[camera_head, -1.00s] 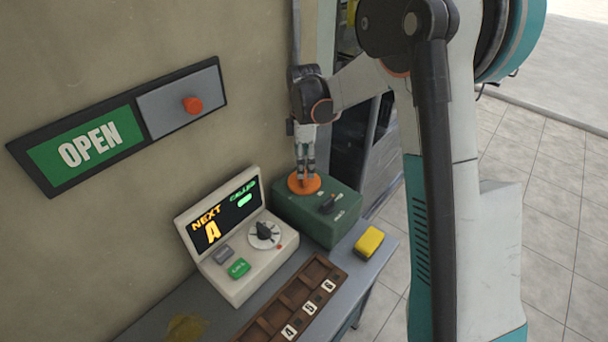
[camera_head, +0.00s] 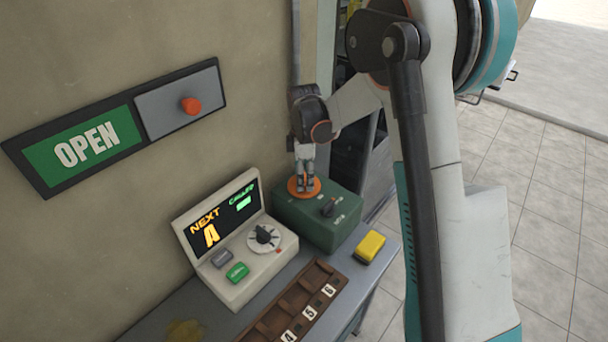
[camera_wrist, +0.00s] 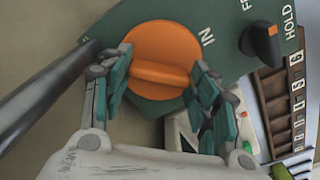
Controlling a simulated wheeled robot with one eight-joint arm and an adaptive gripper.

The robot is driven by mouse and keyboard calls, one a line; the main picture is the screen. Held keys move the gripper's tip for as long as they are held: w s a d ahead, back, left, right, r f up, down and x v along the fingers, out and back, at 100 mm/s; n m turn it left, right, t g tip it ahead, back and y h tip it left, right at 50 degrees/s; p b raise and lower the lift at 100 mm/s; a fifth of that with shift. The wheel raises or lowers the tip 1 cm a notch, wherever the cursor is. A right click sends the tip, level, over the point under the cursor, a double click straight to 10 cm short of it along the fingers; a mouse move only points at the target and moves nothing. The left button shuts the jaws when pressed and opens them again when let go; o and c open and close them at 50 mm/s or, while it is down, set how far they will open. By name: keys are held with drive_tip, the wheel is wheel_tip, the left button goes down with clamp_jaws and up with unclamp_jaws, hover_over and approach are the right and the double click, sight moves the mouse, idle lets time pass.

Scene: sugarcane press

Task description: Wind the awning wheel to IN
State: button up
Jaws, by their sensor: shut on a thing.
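The awning wheel (camera_head: 296,190) is a round orange disc on top of the green box (camera_head: 317,225). In the wrist view, the wheel (camera_wrist: 160,42) has a raised bar across its face, and the word IN is printed on the green panel to its right. My gripper (camera_head: 305,186) points down onto the wheel. In the wrist view its two teal fingers (camera_wrist: 162,88) sit on either side of the raised bar, shut on it. The fingers hide part of the wheel's edge.
A black selector knob (camera_wrist: 262,42) with an orange mark sits beside the wheel, near the word HOLD. A cream console (camera_head: 238,250) stands left of the box. A yellow block (camera_head: 370,246) and a brown numbered rack (camera_head: 295,310) lie in front.

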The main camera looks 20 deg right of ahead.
drive_tip(key=shift+m, duration=0.4)
drive_tip(key=m, duration=1.2)
drive_tip(key=shift+m, duration=0.4)
drive_tip(key=m, duration=0.3)
drive_tip(key=shift+m, duration=0.3)
drive_tip(key=m, duration=0.3)
drive_tip(key=shift+m, duration=0.3)
drive_tip(key=m, duration=0.6)
